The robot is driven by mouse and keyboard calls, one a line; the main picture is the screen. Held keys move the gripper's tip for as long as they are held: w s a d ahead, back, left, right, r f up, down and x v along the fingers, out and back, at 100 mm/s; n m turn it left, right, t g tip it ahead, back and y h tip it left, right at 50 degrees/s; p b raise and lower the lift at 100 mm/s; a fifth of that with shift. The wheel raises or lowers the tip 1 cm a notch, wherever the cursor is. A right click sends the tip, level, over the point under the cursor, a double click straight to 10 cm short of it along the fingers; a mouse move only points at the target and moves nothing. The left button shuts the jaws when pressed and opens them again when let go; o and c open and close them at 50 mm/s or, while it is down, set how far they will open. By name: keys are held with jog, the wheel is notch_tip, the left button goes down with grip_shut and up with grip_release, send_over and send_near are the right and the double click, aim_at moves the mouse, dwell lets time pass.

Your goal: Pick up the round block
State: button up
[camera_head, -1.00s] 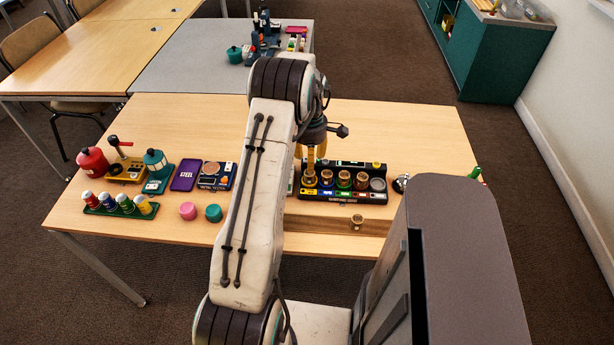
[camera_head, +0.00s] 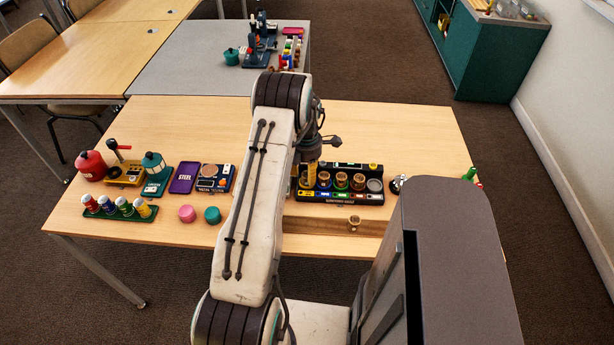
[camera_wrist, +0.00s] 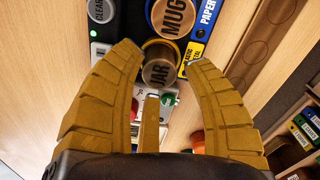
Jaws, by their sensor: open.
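A round wooden-topped block marked JAR (camera_wrist: 158,73) stands between my gripper's spread yellow fingers in the wrist view. A larger round block marked MUG (camera_wrist: 173,18) is just beyond it. In the head view, my gripper (camera_head: 307,182) is low over the left end of a dark sorting rack (camera_head: 340,198), and its fingers hide most of what is there. The gripper is open; the wrist view (camera_wrist: 167,60) shows its fingertips on either side of the JAR block. I cannot tell whether they touch it. Similar round blocks (camera_head: 341,181) sit in the rack.
A pink round piece (camera_head: 186,213) and a teal one (camera_head: 212,215) lie left of my arm. A small wooden piece (camera_head: 354,221) is on the strip before the rack. Lanterns, a purple STEEL card (camera_head: 185,177) and a bottle rack (camera_head: 120,209) crowd the left side.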

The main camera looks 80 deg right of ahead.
jog(key=shift+f, duration=0.9)
jog(key=shift+o, duration=0.3)
jog(key=c, duration=0.7)
